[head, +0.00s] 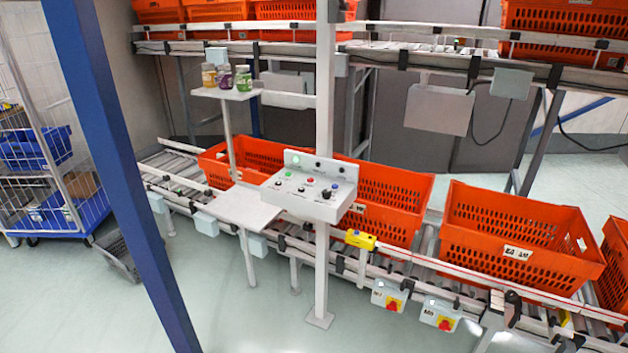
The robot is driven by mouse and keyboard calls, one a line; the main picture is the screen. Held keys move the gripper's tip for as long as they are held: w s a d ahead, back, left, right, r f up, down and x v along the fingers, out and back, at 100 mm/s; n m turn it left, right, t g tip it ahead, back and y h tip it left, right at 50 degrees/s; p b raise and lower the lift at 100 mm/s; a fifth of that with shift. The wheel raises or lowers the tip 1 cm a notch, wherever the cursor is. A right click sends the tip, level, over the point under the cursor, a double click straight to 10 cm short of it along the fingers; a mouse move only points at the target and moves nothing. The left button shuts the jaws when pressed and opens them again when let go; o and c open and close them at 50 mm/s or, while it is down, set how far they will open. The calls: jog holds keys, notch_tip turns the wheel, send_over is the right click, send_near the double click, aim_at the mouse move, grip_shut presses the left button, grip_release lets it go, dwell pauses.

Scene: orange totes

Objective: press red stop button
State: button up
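A light grey control box (309,196) is fixed to a white post above the lower conveyor, near the middle of the view. A small red button (310,181) sits on its sloped top face, among a green button (288,173), black knobs (326,192) and other small controls. A green light or button (296,160) shows on the upright back plate. The labels are too small to read. My gripper is not in view, and nothing touches the control box.
Orange totes (520,240) stand on the lower roller conveyor, more above. A yellow box (360,239) and red-yellow switches (392,304) are on the conveyor's front side. A small shelf (226,94) holds jars. A blue beam (124,180) crosses the left foreground. The front floor is clear.

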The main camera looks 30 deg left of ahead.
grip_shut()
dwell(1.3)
